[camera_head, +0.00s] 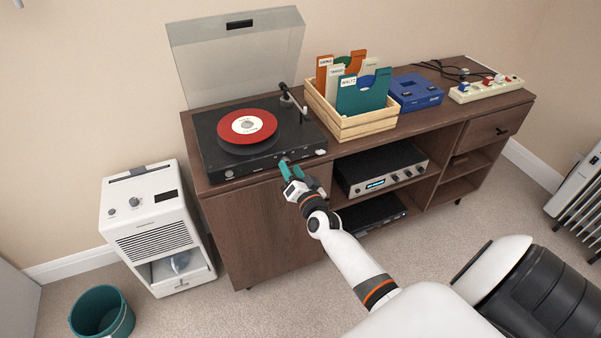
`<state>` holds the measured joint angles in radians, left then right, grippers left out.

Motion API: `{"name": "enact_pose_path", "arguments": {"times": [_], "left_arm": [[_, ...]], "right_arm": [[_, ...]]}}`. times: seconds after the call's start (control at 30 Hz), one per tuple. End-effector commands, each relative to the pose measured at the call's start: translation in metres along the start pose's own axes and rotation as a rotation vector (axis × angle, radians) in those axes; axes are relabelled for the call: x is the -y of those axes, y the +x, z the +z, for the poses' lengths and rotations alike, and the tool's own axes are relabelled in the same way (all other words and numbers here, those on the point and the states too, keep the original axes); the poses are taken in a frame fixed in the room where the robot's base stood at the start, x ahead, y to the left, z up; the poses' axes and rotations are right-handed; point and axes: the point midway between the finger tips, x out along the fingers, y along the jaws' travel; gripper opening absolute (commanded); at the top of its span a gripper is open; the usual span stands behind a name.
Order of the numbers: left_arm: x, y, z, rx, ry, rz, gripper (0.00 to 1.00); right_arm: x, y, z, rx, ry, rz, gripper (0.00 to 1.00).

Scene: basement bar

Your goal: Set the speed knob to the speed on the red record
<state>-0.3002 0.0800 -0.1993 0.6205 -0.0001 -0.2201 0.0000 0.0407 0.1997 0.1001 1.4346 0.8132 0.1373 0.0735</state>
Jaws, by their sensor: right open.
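The red record (247,126) with a white centre label lies on the black turntable (215,157), whose clear lid stands open. The label's print is too small to read. A small round knob (229,174) sits on the turntable's front left. Another small knob (284,160) shows at the front, just beyond my right gripper's fingertips; I cannot tell which is the speed knob or where it points. My right gripper (289,171) is open and close in front of the turntable's front edge, with teal fingertips; contact cannot be told. My left gripper is out of view.
The turntable stands on a brown sideboard (262,215). A wooden crate (365,128) of record sleeves is right of it, then a blue box (415,92) and a power strip (487,89). A white dehumidifier (155,222) and teal bin (102,312) stand left. Carpet in front is open.

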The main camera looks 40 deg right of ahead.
Motion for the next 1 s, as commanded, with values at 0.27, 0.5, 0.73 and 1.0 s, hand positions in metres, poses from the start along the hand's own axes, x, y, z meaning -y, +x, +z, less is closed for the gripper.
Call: {"name": "enact_pose_path", "arguments": {"times": [0.27, 0.5, 0.73, 1.0], "left_arm": [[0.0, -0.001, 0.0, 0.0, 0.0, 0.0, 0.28], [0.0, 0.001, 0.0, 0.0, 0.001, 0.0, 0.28], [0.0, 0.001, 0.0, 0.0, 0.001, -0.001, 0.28], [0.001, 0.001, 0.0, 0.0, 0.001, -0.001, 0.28]], "right_arm": [[0.001, -0.06, -0.001, -0.002, 0.0, -0.002, 0.43], [0.001, -0.097, -0.001, -0.001, 0.0, -0.002, 0.43], [0.0, -0.106, 0.0, 0.0, 0.0, -0.001, 0.43], [0.0, -0.106, 0.0, 0.0, 0.001, -0.001, 0.43]]}}
